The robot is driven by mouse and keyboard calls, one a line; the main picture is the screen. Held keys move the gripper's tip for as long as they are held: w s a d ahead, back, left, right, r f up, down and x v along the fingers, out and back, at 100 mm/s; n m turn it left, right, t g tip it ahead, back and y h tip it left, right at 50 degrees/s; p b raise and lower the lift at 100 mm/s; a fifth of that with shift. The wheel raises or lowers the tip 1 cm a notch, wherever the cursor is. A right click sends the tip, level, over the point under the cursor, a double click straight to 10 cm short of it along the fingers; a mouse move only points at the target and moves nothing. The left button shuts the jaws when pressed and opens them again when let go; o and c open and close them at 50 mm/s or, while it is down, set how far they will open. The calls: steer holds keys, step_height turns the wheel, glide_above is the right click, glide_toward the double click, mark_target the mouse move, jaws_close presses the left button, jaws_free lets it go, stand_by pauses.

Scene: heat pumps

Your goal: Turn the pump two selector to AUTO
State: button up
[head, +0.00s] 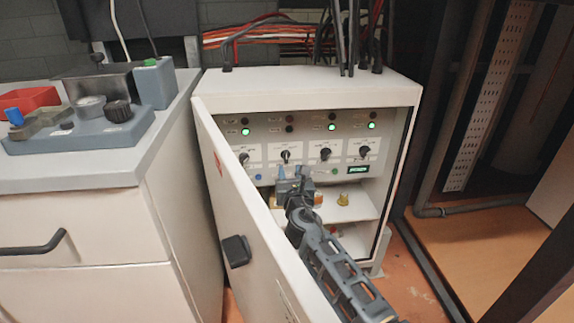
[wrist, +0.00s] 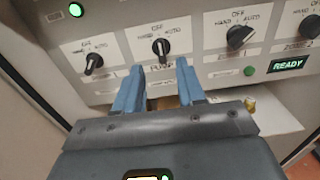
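The pump two selector is the second black knob from the left on the cabinet panel, seen in the head view (head: 285,156) and in the wrist view (wrist: 160,47). Its white label reads OFF above, with HAND left and AUTO right. The knob stands about upright, toward OFF. The word PUMP shows below it; the number is hidden. My gripper (head: 292,178) is inside the open cabinet, just in front of and below this knob. In the wrist view my gripper (wrist: 160,65) has its two blue fingers apart, one either side below the knob, with nothing between them.
Similar knobs flank it: one on the left (wrist: 93,63), and the zone 1 knob (wrist: 240,37), tilted right. A green READY display (wrist: 288,65) is at right. The open cabinet door (head: 245,215) stands left of my arm. A grey bench (head: 100,175) is farther left.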

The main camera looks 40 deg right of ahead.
mark_target(287, 156)
steer(key=shift+b+x, duration=1.3)
steer(key=shift+x, duration=2.6)
steer(key=shift+c, duration=0.3)
jaws_close()
